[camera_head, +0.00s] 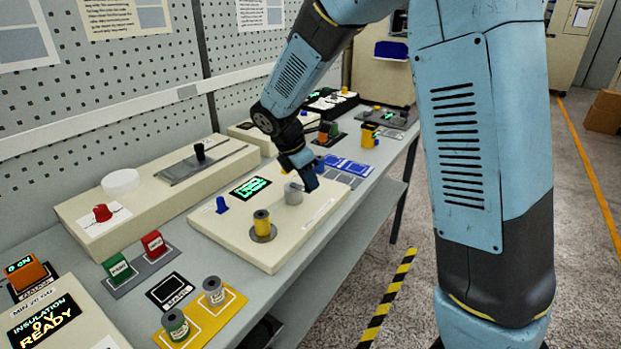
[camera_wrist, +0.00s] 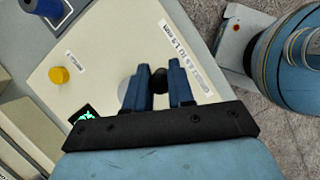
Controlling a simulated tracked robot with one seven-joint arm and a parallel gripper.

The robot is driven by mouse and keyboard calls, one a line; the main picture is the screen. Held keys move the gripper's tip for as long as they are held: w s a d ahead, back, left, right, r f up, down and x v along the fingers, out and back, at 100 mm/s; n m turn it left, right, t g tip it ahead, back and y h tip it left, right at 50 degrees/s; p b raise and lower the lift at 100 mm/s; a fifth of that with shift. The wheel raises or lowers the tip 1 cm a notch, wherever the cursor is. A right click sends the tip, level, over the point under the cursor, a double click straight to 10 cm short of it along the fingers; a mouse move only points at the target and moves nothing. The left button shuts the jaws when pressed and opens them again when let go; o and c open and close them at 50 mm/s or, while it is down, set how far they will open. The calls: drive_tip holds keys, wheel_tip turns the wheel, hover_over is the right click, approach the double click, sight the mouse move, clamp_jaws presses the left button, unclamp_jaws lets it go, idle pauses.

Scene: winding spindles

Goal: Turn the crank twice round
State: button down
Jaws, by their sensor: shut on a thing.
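The winding machine is a cream panel (camera_head: 228,235) on the bench, with a pale grey round crank disc (camera_head: 293,194) on its top. The disc also shows in the wrist view (camera_wrist: 123,92), partly hidden by a finger. My gripper (camera_head: 309,184) is low over the panel beside the disc. In the wrist view my gripper's two blue fingers (camera_wrist: 160,80) are closed around a small dark crank knob (camera_wrist: 159,77). The crank's arm is hidden behind the fingers. A yellow spool (camera_head: 262,224) stands upright on the same panel, and it also shows in the wrist view (camera_wrist: 59,75).
A green-lit display (camera_head: 250,188) and a blue switch (camera_head: 221,205) sit on the panel. A yellow tray (camera_head: 206,318) with two spools stands at the front. A long cream box (camera_head: 160,190) with a red button lies behind. Blue cards (camera_head: 345,165) lie to the right.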

drive_tip(key=shift+s, duration=0.1)
